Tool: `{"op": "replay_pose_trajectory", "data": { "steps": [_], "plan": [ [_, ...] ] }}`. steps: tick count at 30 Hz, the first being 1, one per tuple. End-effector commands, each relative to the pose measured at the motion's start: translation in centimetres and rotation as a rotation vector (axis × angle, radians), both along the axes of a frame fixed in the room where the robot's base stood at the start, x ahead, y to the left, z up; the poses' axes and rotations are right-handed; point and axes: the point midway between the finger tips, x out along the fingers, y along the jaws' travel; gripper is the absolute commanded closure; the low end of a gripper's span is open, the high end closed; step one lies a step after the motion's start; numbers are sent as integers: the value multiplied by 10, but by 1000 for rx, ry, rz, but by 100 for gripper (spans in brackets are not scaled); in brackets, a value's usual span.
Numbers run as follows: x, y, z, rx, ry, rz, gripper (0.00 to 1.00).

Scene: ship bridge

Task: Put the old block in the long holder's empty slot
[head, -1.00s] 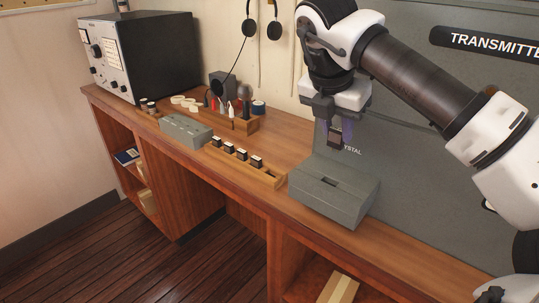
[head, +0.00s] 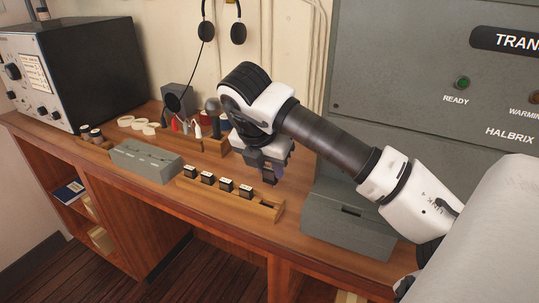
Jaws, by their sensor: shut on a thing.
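The long wooden holder (head: 216,200) lies along the bench's front part with several dark, light-topped blocks (head: 226,184) standing in it. The empty slot (head: 267,206) is at its right end. My gripper (head: 271,175) points down, above and slightly behind that right end, apart from the holder. It is shut on a small dark block, the old block (head: 272,178), which is mostly hidden between the fingers. The grey box (head: 345,222) with a dark slot in its top stands to the right of the holder.
A grey box (head: 146,163) stands left of the holder, with a small wooden holder (head: 92,138) beyond it. A wooden rack of tools (head: 213,146) and white rings (head: 130,123) stand behind. A black radio (head: 85,75) is far left; the grey transmitter cabinet (head: 420,110) rises at right.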

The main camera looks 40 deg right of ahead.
Motion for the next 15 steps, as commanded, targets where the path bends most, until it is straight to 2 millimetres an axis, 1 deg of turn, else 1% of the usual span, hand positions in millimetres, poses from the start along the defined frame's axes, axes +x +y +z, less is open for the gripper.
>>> {"op": "replay_pose_trajectory", "data": {
  "steps": [15],
  "plan": [
    [0, 1, -17, 1, -2, 1, 93]
  ]
}}
